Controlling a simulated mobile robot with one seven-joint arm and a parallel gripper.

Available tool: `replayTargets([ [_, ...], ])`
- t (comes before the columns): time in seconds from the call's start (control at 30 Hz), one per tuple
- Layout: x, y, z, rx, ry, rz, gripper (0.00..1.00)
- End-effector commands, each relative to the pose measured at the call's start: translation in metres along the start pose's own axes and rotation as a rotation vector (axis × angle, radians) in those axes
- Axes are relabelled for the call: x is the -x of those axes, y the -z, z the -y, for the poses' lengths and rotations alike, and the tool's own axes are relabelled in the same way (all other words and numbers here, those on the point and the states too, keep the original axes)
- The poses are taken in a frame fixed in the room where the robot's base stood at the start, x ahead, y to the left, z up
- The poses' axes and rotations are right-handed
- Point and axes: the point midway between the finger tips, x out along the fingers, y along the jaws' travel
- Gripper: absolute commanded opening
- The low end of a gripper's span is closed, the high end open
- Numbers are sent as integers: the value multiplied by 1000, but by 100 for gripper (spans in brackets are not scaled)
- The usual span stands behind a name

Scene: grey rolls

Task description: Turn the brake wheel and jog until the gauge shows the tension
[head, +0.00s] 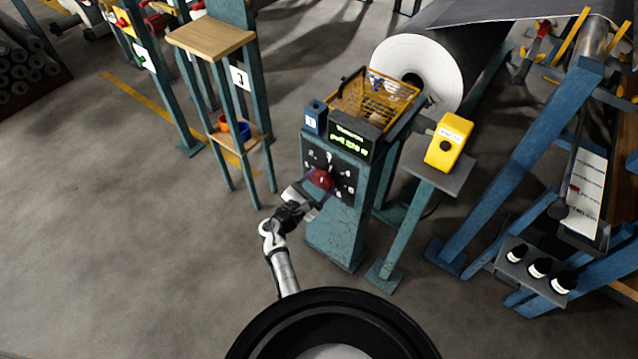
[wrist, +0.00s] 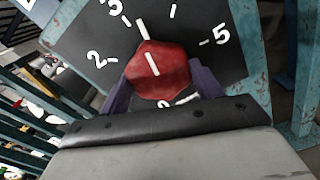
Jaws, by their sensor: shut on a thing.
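The brake wheel is a red knob (head: 320,180) on a dark numbered dial plate (head: 343,183) on the teal pedestal's sloped face. In the wrist view the red knob (wrist: 158,70) has a white pointer line tilted a little left of straight up. White numerals surround it. My gripper (head: 314,186) is shut on the knob, with a purple finger on each side of it in the wrist view (wrist: 160,88). The gauge is a small display (head: 350,142) with green text above the dial; its reading is too blurred to tell.
A yellow box (head: 449,142) stands on a post right of the pedestal. A yellow wire basket (head: 374,98) sits behind the display. A large white-ended roll (head: 418,65) lies behind. A wooden-topped stand (head: 210,36) is at left.

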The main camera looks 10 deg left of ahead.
Motion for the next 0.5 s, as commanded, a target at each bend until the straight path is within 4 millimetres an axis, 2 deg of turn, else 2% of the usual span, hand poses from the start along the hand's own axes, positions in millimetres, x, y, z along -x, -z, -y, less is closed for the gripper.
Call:
replayTargets([
  [0.03, 0, 1, 0, 0, -1, -1, 42],
  [0.07, 1, 1, 0, 0, -1, -1, 67],
  [0.2, 0, 0, 0, 0, 0, -1, 85],
  [0.5, 1, 0, 0, -1, 0, 0, 86],
])
